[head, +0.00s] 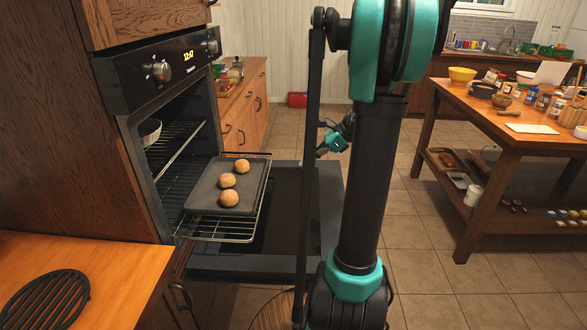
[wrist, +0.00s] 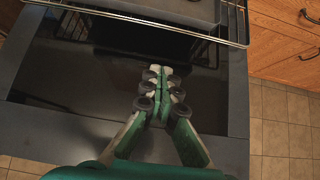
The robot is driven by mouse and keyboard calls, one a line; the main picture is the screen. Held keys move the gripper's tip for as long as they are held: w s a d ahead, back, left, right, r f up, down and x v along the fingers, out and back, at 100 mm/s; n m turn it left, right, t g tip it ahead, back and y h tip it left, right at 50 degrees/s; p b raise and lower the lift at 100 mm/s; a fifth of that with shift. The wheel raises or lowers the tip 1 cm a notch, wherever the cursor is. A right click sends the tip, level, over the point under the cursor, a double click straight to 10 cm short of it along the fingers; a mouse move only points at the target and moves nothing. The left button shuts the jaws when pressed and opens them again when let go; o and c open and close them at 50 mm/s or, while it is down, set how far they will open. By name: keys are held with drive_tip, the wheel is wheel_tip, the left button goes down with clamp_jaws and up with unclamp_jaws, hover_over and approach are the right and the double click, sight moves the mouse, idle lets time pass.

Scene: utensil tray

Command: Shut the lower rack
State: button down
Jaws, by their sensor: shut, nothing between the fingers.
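The lower rack (head: 225,237) of the oven is pulled out over the open oven door (head: 273,270). A dark baking tray (head: 205,198) with three round buns (head: 229,198) lies on it. In the wrist view the front rail of the rack (wrist: 150,20) crosses the top of the picture. My gripper (wrist: 160,70) is shut and empty above the door's dark glass, apart from the rack. In the head view part of my gripper (head: 334,141) shows to the right of the rack; the arm hides some of the area around it.
The upper rack (head: 178,140) is inside the oven, with a pale bowl (head: 149,131) at its left. Wooden drawers (head: 240,125) stand beyond the oven. A counter (head: 30,250) with a black trivet (head: 45,300) is at the near left. A cluttered table (head: 480,105) stands right, with clear tiled floor before it.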

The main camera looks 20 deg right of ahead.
sight(206, 174)
drive_tip(key=x, duration=0.9)
drive_tip(key=shift+a+f, duration=0.15)
drive_tip(key=shift+f, duration=0.1)
drive_tip(key=shift+w+a+r, duration=0.1)
drive_tip(key=shift+w+a, duration=0.1)
drive_tip(key=shift+a, duration=0.35)
drive_tip(key=shift+w+a+r, duration=0.1)
drive_tip(key=shift+w+a, duration=0.1)
drive_tip(key=shift+a, duration=0.35)
drive_tip(key=shift+w+a, duration=0.25)
drive_tip(key=shift+a, duration=0.45)
drive_tip(key=shift+a, duration=0.1)
drive_tip(key=w+a, duration=0.2)
drive_tip(key=a, duration=0.5)
drive_tip(key=w+a, duration=0.2)
drive_tip(key=a, duration=0.5)
drive_tip(key=w+a, duration=0.3)
drive_tip(key=a, duration=0.5)
drive_tip(key=shift+w, duration=0.1)
drive_tip(key=shift+w+a, duration=0.2)
drive_tip(key=shift+a, duration=0.45)
